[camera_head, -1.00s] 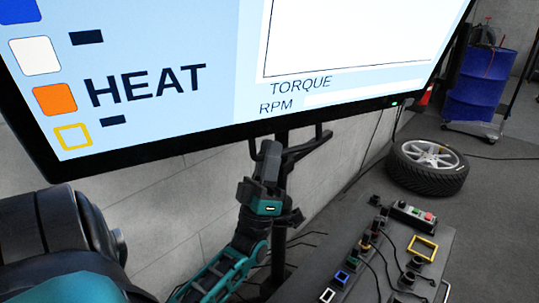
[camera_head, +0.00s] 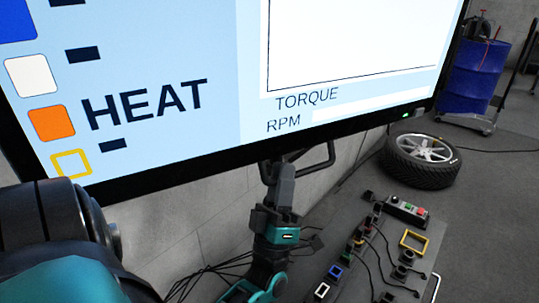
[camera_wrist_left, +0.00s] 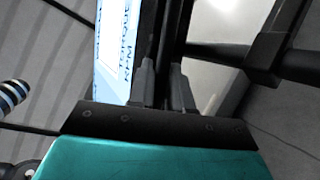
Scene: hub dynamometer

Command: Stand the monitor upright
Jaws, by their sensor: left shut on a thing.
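The monitor (camera_head: 225,60) fills the upper part of the head view, its lit screen showing HEAT, TORQUE and RPM. Its black lower edge slopes up to the right; its top is out of frame. My left gripper (camera_head: 279,170) is at the middle of this lower edge, from below. In the left wrist view the fingers (camera_wrist_left: 162,85) are shut on the monitor's dark edge, with a strip of screen (camera_wrist_left: 118,50) on the left. The dark bracket (camera_head: 318,158) behind the monitor shows partly. My right gripper is not in view.
A bench (camera_head: 345,285) with buttons, coloured frames and cables stands low on the right. A tire (camera_head: 422,175) lies on the floor beyond, and a blue drum (camera_head: 473,80) stands at the back right. A grey wall (camera_head: 150,225) is behind the monitor.

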